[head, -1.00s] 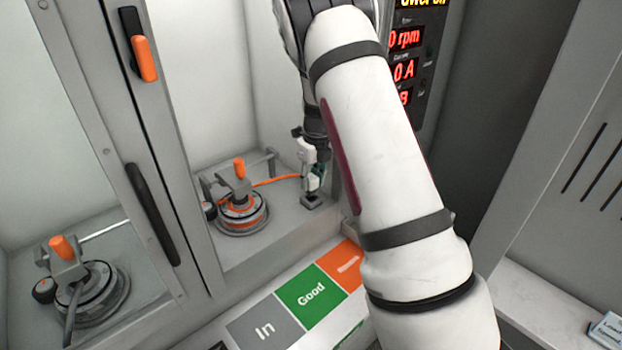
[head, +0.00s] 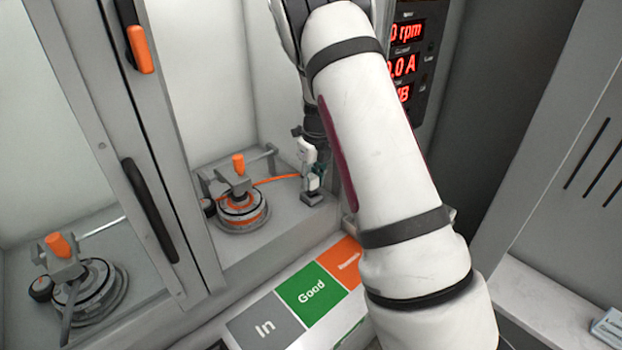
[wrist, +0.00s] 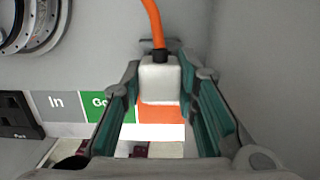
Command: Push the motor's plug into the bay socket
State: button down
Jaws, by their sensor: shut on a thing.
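The hub motor (head: 241,208), a grey disc with an orange ring, sits clamped in the right bay in the head view. Its orange cable (head: 277,179) runs right to my gripper (head: 311,178). In the wrist view my gripper (wrist: 160,90) is shut on the white plug (wrist: 160,80), with teal pads on both sides and the cable (wrist: 153,22) leaving its far end. The bay socket (head: 312,197) is a small dark grey block on the bay floor, directly below the gripper. The plug's tip and whether it touches the socket are hidden.
Another motor (head: 88,289) sits in the left bay under an orange-handled clamp. A door frame with a black handle (head: 150,208) stands between the bays. A panel with grey, green and orange fields (head: 310,290) lies in front. A red-digit display (head: 405,62) is behind my arm.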

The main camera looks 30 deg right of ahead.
jog(key=shift+f+b, duration=1)
jog(key=shift+f, duration=0.15)
dwell(3.9)
jog(key=c, duration=0.6)
grip_release()
jog(key=shift+r, duration=0.1)
jog(key=shift+r+p, duration=1.25)
jog(key=shift+r, duration=2.95)
